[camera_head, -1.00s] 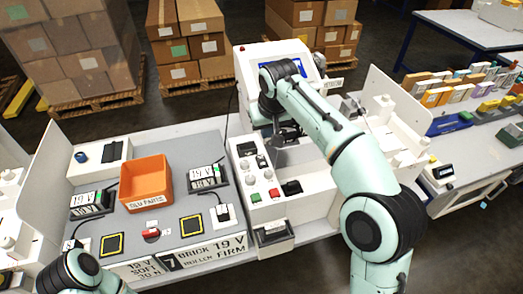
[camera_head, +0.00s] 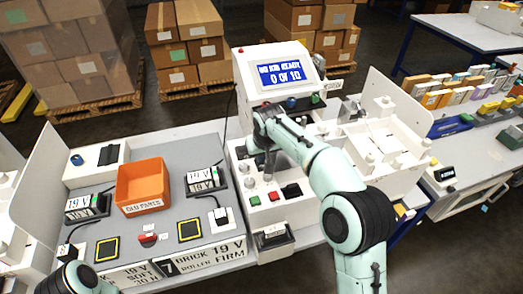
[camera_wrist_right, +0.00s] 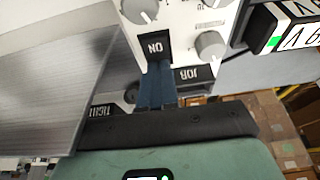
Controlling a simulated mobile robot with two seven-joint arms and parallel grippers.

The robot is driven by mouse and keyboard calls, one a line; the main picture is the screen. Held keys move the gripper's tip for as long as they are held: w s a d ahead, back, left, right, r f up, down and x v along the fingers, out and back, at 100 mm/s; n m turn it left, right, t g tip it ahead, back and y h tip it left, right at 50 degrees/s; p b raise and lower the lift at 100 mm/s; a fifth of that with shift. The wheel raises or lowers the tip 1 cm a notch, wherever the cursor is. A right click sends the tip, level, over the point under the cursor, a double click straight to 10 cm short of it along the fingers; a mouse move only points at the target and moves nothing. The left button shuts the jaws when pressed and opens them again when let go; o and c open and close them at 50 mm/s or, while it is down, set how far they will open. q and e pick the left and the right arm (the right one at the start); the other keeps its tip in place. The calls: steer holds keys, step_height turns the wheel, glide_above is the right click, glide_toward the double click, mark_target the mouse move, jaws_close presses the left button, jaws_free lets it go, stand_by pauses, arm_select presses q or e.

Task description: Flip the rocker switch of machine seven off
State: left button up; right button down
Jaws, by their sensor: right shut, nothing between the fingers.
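The machine's white control panel (camera_head: 250,198) stands right of the grey deck, whose front plate (camera_head: 205,260) carries a 7. My right gripper (camera_head: 268,168) is over the upper panel, shut and empty. In the right wrist view, the closed fingertips (camera_wrist_right: 157,75) are at the black rocker switch (camera_wrist_right: 154,45), right by its face marked ON. I cannot tell whether they touch it. The gripper and arm hide the rocker in the head view. My left arm shows only at the lower left edge; its gripper is out of frame.
Grey knobs (camera_wrist_right: 211,44) flank the rocker. Green (camera_head: 256,201) and red (camera_head: 273,197) buttons and a black switch (camera_head: 291,191) lie lower on the panel. A lit screen (camera_head: 282,75) stands behind. An orange bin (camera_head: 141,183) sits on the deck.

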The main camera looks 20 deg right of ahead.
stand_by(0.3)
steer(key=shift+w+f, duration=0.15)
steer(key=shift+f, duration=0.25)
steer(key=shift+s+f, duration=0.25)
steer(key=shift+s, duration=0.1)
steer(key=shift+s+b, duration=0.45)
steer(key=shift+s, duration=0.1)
arm_select(q)
steer(key=shift+s+f, duration=0.35)
steer(key=shift+f, duration=0.2)
steer(key=shift+r, duration=0.1)
arm_select(e)
steer(key=shift+r, duration=0.15)
